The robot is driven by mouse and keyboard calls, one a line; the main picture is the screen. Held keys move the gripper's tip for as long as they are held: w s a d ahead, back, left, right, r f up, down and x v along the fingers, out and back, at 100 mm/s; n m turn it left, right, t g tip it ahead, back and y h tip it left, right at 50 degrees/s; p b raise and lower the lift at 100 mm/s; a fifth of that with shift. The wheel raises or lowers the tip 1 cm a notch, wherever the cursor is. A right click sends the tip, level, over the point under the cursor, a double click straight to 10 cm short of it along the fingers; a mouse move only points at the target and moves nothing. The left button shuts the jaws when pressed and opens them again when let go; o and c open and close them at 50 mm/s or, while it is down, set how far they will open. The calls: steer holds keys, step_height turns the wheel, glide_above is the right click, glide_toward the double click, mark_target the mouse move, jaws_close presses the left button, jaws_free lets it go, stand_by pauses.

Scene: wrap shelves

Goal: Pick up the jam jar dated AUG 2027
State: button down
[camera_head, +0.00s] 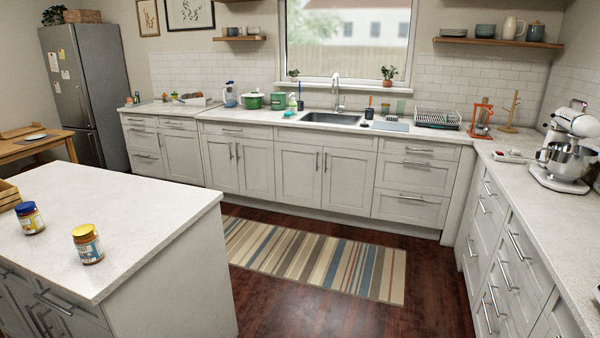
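Two small jars stand upright on the white island top at the left. The left jar (30,218) has a blue lid and a yellow and blue label. The right jar (88,244) has a yellow-orange lid and a blue and white label, and stands nearer the island's right edge. No date can be read on either jar at this size, so I cannot tell which one is dated AUG 2027. My gripper is not in view.
The island top (120,200) is clear around the jars, with a wooden crate (8,194) at its left edge. A striped rug (310,258) lies on the open floor. A stand mixer (567,150) stands on the right counter.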

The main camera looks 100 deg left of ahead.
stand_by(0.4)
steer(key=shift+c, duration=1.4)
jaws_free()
